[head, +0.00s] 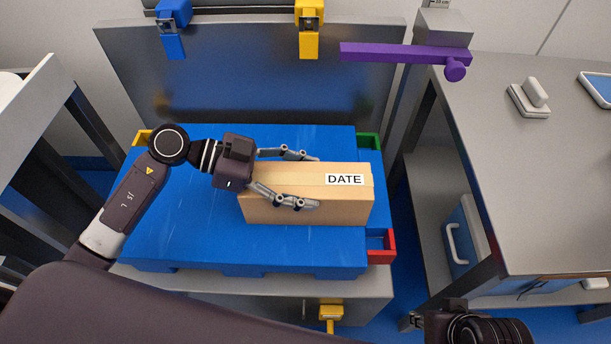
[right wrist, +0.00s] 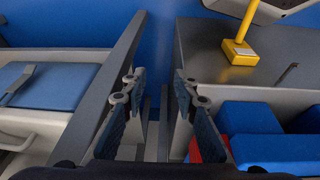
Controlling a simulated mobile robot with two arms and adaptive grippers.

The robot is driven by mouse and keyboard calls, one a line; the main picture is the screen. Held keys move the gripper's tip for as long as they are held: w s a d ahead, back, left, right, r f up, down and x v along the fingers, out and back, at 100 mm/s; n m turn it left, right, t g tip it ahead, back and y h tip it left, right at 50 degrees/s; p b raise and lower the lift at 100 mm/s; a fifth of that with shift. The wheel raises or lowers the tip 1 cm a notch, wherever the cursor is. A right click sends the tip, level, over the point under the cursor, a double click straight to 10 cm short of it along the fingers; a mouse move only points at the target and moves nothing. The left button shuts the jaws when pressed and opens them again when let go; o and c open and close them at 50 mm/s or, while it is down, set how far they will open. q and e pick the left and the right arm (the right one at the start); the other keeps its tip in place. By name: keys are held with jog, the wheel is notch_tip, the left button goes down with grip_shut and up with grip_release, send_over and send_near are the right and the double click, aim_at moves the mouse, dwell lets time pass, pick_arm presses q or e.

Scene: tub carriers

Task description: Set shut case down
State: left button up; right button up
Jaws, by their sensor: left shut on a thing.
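The shut case is a closed tan cardboard box (head: 270,208) with a white DATE label on top. It is over the right part of a blue pallet (head: 185,230) with coloured corner pieces. I cannot tell whether its underside touches the pallet. My left gripper (head: 308,180) comes in from the left and is shut on the box, one finger along the far side and one along the near side. My right gripper (right wrist: 157,78) is open and empty in the right wrist view, well away from the box.
A grey upright panel (head: 260,85) stands behind the pallet. A purple bar (head: 400,53) juts out at its upper right. A grey table (head: 540,180) is on the right, with a blue bin (head: 465,240) below. A red corner piece (head: 383,256) is close to the box.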

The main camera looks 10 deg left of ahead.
aim_at(255, 178)
pick_arm(q)
jog(key=shift+r, duration=0.15)
jog(key=o, duration=2.1)
jog(key=shift+f, duration=0.2)
jog(key=shift+c, duration=0.2)
jog(key=shift+r, duration=0.1)
jog(key=v, duration=0.4)
jog(key=shift+a+p, duration=0.1)
jog(key=shift+p, duration=0.3)
jog(key=p+v, duration=0.1)
jog(key=v, duration=0.5)
jog(key=shift+s+a, duration=0.1)
jog(key=shift+a, duration=0.15)
jog(key=shift+s+a+r, duration=0.15)
jog(key=shift+a+r, duration=0.2)
jog(key=shift+a, duration=0.25)
pick_arm(e)
jog(key=shift+x, duration=2.05)
jog(key=shift+s+a, duration=0.1)
jog(key=shift+s, duration=0.1)
